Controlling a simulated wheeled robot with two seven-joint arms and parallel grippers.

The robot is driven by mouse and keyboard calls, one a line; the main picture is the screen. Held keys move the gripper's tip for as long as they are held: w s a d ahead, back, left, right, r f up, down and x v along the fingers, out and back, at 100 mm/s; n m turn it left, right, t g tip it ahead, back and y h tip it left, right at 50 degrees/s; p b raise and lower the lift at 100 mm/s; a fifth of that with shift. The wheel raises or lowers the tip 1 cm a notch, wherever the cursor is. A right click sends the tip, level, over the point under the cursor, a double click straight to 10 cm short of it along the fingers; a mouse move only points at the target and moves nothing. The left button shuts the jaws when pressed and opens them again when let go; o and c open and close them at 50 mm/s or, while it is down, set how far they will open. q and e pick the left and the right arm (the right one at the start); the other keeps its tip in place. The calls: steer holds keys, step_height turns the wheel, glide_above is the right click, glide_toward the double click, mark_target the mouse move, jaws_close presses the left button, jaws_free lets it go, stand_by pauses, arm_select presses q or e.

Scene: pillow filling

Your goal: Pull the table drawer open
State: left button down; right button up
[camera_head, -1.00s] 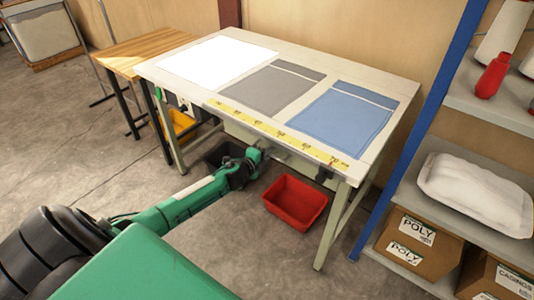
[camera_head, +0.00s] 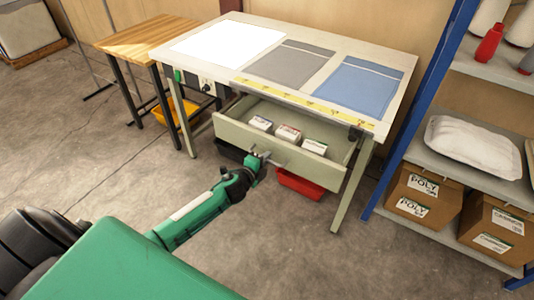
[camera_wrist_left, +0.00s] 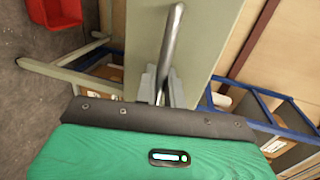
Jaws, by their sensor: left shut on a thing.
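The table drawer (camera_head: 305,170) is a pale grey-green box under the worktable (camera_head: 397,105). It stands out from the table, and several small white-topped boxes (camera_head: 288,134) show inside it. My right gripper is in neither view.
A red bin (camera_head: 300,184) and a dark bin (camera_head: 228,151) sit on the floor below the drawer. A blue-framed shelf (camera_head: 425,90) with a white pillow (camera_head: 473,147) and cartons (camera_head: 424,191) stands at the right. The floor in front is clear.

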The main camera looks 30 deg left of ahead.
arm_select(q)
steer(key=v, duration=0.2)
steer(key=f+v, duration=0.1)
steer(key=v, duration=0.2)
steer(key=shift+p, duration=0.3)
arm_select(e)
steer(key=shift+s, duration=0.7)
arm_select(q)
steer(key=c, duration=1.7)
jaws_free()
steer(key=shift+o, duration=0.3)
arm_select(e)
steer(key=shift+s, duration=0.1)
arm_select(q)
steer(key=shift+s, duration=0.15)
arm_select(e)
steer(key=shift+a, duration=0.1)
arm_select(q)
steer(key=b+v, duration=0.1)
steer(key=v, duration=1.2)
steer(key=shift+s, duration=0.3)
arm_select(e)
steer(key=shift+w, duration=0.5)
